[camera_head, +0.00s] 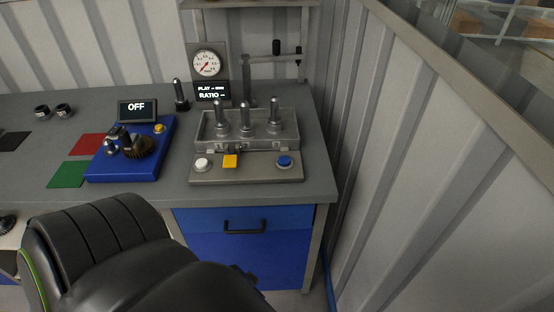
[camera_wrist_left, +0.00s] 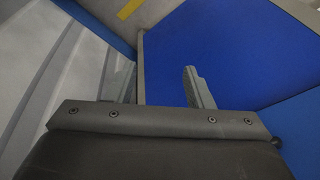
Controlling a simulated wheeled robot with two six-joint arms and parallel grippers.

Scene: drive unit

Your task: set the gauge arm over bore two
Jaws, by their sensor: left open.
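The gauge arm (camera_head: 270,58) is a thin dark bar reaching right from a grey post behind the fixture, with a black knob (camera_head: 276,47) on it. A round dial gauge (camera_head: 207,64) with a red needle is left of the post. The grey fixture (camera_head: 292,146) holds three upright metal pins in a row, the middle one (camera_head: 245,118) among them; their bores are hidden. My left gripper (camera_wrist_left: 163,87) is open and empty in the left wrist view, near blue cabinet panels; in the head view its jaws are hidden. My right gripper is out of view.
A panel (camera_head: 212,91) reads "PLAY" and "RATIO". White and blue buttons (camera_head: 284,161) and a yellow square are at the fixture's front. A blue unit (camera_head: 123,168) with a gear and an "OFF" display (camera_head: 137,108) stand left. A ribbed wall (camera_head: 430,190) bounds the right.

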